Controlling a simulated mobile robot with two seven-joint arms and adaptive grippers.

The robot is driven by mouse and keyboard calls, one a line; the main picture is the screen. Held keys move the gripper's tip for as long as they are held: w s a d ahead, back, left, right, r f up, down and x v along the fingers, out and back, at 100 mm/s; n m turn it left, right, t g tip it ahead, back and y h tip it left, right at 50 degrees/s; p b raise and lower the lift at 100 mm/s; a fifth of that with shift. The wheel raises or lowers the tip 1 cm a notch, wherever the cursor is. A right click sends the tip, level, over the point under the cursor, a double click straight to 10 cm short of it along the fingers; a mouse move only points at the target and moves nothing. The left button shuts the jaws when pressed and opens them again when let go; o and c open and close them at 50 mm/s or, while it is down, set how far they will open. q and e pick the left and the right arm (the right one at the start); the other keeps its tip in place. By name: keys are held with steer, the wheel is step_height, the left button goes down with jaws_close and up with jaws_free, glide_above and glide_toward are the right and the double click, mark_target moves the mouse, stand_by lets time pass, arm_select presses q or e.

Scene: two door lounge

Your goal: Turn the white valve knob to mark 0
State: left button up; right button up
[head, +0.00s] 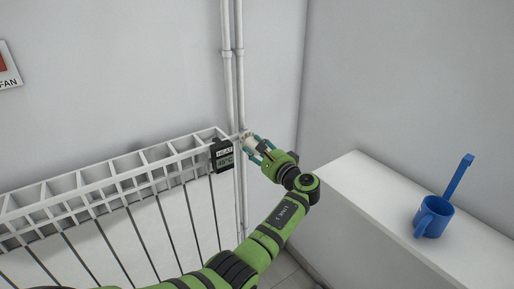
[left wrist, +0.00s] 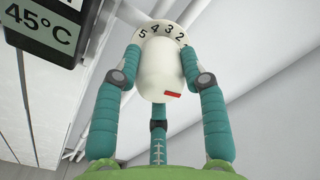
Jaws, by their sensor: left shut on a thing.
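The white valve knob (left wrist: 160,66) sits at the end of the radiator pipe, with a dial ring (left wrist: 166,29) behind it showing 5, 4, 3 and 2. A red mark shows on the knob's lower front. In the left wrist view my left gripper (left wrist: 160,75) has its teal fingers closed around the knob, one on each side and one below. In the head view the knob (head: 248,138) is small and partly covered by my left gripper (head: 256,147). The 0 on the dial is not visible. My right gripper is not in view.
A white radiator (head: 120,178) runs along the left wall, with a display reading 45°C (head: 222,155) beside the knob. Vertical white pipes (head: 233,80) rise behind.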

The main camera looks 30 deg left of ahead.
arm_select(q)
steer(key=o, duration=1.1)
steer(key=shift+a, duration=0.1)
steer(key=shift+o, duration=0.2)
steer(key=shift+d, duration=0.2)
steer(key=v, duration=1.1)
steer(key=shift+s+d, duration=0.25)
steer(key=shift+d, duration=0.05)
